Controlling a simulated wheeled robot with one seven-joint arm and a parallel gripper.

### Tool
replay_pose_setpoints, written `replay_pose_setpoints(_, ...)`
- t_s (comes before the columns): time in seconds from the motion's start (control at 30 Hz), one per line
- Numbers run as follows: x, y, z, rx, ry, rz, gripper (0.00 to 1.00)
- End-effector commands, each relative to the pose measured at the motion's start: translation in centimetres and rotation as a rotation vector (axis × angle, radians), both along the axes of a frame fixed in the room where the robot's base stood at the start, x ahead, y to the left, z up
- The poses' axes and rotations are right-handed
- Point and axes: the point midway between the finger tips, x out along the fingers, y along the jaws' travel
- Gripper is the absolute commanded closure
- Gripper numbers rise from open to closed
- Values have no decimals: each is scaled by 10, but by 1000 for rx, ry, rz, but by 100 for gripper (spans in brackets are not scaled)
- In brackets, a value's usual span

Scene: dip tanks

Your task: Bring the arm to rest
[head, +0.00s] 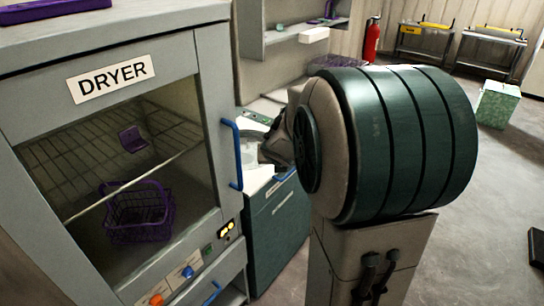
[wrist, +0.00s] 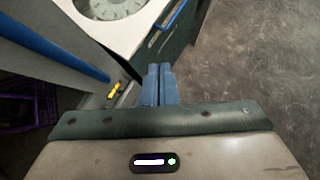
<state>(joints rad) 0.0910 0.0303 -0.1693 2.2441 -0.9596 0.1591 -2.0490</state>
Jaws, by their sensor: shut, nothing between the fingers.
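In the wrist view my gripper (wrist: 159,70) has its two blue-grey fingers side by side, shut with nothing between them. It points past the dryer's blue handle, which is at its left, toward the front edge of a dark green cabinet with a white top. The fingers appear clear of these surfaces. In the head view my arm's big dark green banded section fills the middle, and I cannot make out the fingers there.
The grey dryer (head: 208,110) with a blue handle (head: 233,153) stands close at left; a purple basket (head: 138,212) is inside. The green cabinet (head: 276,225) is beside it. A green patterned box (head: 497,106) and red extinguisher (head: 371,40) stand farther back. Floor at right is mostly free.

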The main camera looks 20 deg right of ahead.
Motion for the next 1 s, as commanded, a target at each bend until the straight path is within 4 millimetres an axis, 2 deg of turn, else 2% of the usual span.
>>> replay_pose_setpoints(0.27, -4, -2, 3, 10, -5, -12, 100)
replay_pose_setpoints(0.37, -10, 1, 4, 69, -29, -88, 100)
replay_pose_setpoints(0.47, -24, 8, 5, 195, -78, -246, 100)
replay_pose_setpoints(0.67, -67, 30, 4, 549, -196, -693, 100)
replay_pose_setpoints(1.0, -149, 85, -13, 1106, -322, -1483, 100)
